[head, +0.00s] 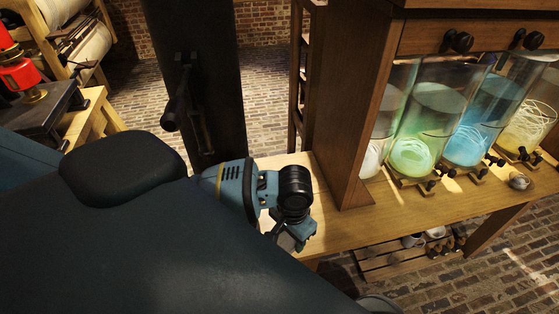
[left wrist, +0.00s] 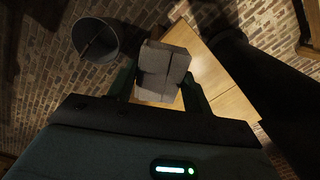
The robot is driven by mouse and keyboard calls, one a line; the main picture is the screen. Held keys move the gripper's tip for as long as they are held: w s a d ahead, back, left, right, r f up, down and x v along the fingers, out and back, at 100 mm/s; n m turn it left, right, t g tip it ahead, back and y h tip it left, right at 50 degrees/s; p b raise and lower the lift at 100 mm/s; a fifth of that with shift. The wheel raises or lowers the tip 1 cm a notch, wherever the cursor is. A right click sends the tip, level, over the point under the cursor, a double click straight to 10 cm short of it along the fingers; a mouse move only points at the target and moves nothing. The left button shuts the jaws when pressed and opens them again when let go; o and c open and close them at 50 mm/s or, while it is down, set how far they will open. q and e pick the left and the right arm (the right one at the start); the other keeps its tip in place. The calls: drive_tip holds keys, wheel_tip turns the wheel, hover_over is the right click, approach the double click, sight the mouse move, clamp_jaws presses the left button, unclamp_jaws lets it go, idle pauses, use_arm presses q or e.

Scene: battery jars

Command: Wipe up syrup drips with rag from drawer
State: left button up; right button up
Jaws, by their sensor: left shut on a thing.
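My left gripper (head: 298,240) is low over the left end of the wooden bench (head: 420,213) in the head view. In the left wrist view, my left gripper (left wrist: 158,88) is shut on a grey, folded, block-shaped rag (left wrist: 162,68). The rag sits between the two fingers, with pale wood below it. I cannot make out syrup drips on the bench. My right gripper is in neither view.
A slatted low rack (head: 390,262) is under the bench. A grey bucket (left wrist: 95,40) stands on the brick floor.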

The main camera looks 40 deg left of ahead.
use_arm(q)
drive_tip(key=w+a+f+m+p, duration=0.1)
drive_tip(key=w+a+m, duration=0.3)
drive_tip(key=w+a, duration=0.3)
drive_tip(key=shift+a+f+m, duration=0.25)
drive_tip(key=shift+f+m, duration=0.05)
drive_tip(key=shift+m, duration=0.1)
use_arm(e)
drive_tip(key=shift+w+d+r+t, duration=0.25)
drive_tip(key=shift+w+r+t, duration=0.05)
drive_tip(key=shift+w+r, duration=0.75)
use_arm(q)
drive_tip(key=shift+s+f, duration=0.1)
